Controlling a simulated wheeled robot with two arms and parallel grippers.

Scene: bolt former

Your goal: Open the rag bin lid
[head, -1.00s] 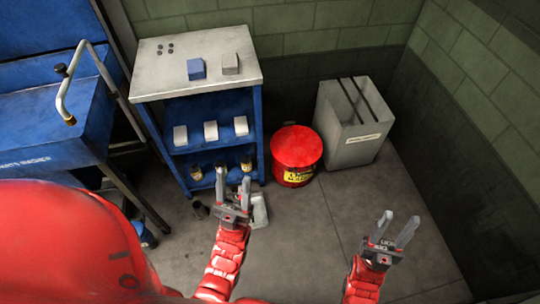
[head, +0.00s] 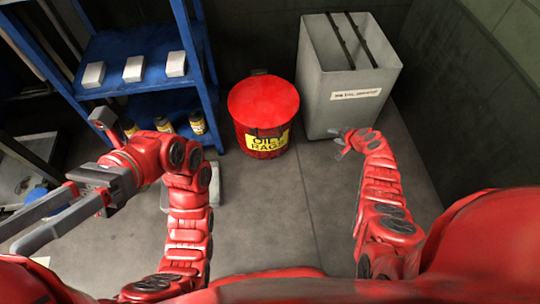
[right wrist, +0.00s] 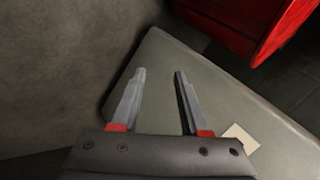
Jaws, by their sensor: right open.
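The red rag bin (head: 262,140) stands on the floor in the middle of the head view, with a yellow "oily rags" label on its front. Its round red lid (head: 263,98) lies flat and shut on top. My right gripper (head: 342,142) is right of the rag bin, in front of the grey box's lower part. In the right wrist view its two fingers (right wrist: 158,90) are apart with nothing between them, and part of the red bin (right wrist: 262,22) shows at the upper right. My left gripper (head: 18,232) is at the far left, fingers apart and empty.
A tall grey open-topped box (head: 350,85) with a pale label stands close right of the rag bin. A blue shelf cart (head: 130,45) with white boxes and small bottles stands left. The floor (head: 265,215) before the bin is mostly clear.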

